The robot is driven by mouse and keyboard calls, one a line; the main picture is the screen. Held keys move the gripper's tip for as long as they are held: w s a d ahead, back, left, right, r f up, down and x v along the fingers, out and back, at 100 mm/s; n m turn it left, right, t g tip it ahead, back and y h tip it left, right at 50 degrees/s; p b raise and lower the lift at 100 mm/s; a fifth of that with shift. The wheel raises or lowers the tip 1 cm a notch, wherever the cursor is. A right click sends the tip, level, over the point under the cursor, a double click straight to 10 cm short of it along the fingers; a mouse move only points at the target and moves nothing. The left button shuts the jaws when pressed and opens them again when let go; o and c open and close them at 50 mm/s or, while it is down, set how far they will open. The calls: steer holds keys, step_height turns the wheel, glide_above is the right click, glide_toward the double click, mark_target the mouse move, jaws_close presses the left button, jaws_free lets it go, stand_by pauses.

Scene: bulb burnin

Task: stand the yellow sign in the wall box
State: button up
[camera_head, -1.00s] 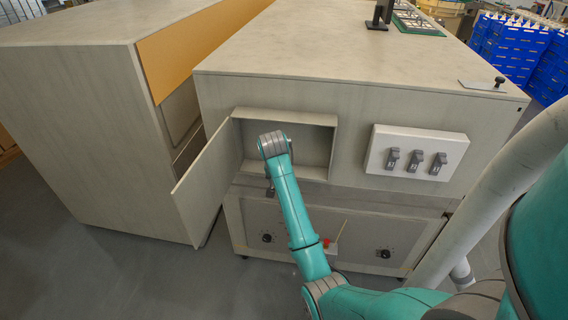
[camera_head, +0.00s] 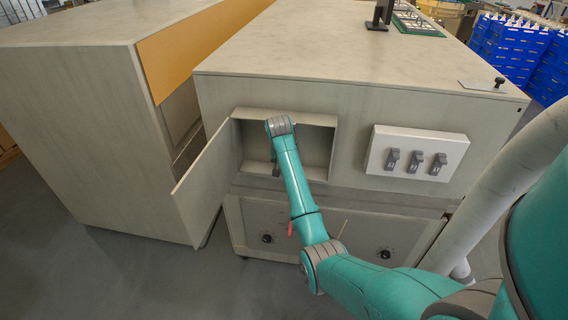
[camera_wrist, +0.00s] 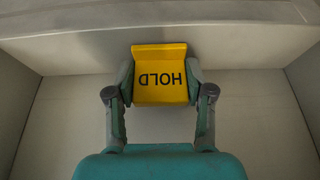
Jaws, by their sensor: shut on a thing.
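The yellow sign (camera_wrist: 160,78), lettered HOLD, shows in the wrist view between the two fingers of my gripper (camera_wrist: 160,90). The fingers press on its left and right sides. The lettering appears upside down there. The wall box (camera_head: 318,147) is an open recess in the cabinet front in the head view. Its pale inner walls (camera_wrist: 255,110) surround the sign and fingers in the wrist view. In the head view my arm reaches into the box's left part and hides the sign. I cannot tell whether the sign touches the box floor.
The box's door (camera_head: 205,182) hangs open on the left, close to my arm. A white panel with three switches (camera_head: 417,153) is to the right. Below are cabinet fronts with dials (camera_head: 385,253). The box's right part is clear.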

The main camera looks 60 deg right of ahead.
steer(key=shift+f, duration=0.1)
steer(key=o, duration=1.3)
steer(key=shift+c, duration=0.2)
